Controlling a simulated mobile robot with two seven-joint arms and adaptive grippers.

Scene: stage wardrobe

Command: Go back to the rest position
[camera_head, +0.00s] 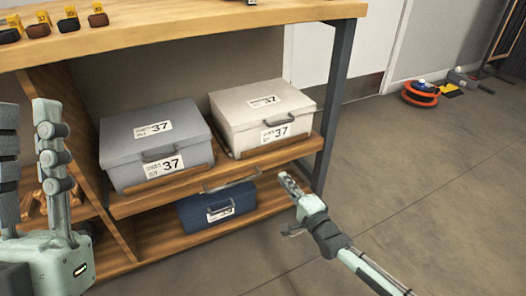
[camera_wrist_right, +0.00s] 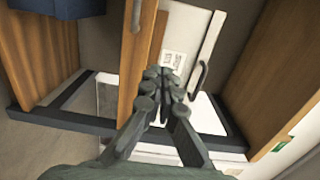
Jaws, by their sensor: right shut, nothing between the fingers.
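My left gripper (camera_head: 28,112) stands large at the left edge of the head view, fingers pointing up. Its two fingers are apart, with nothing seen between them. My right gripper (camera_head: 287,180) reaches in from the lower right and is near the shelf unit's right front corner, in front of the shelves. In the right wrist view its fingers (camera_wrist_right: 166,88) are together and empty. Behind them is a pale surface with a label and a handle.
On the wooden shelf (camera_head: 225,168) sit a grey box (camera_head: 120,150) and a cream box (camera_head: 245,105). A blue box (camera_head: 195,212) is below. Small tagged items (camera_head: 68,20) lie on the top.

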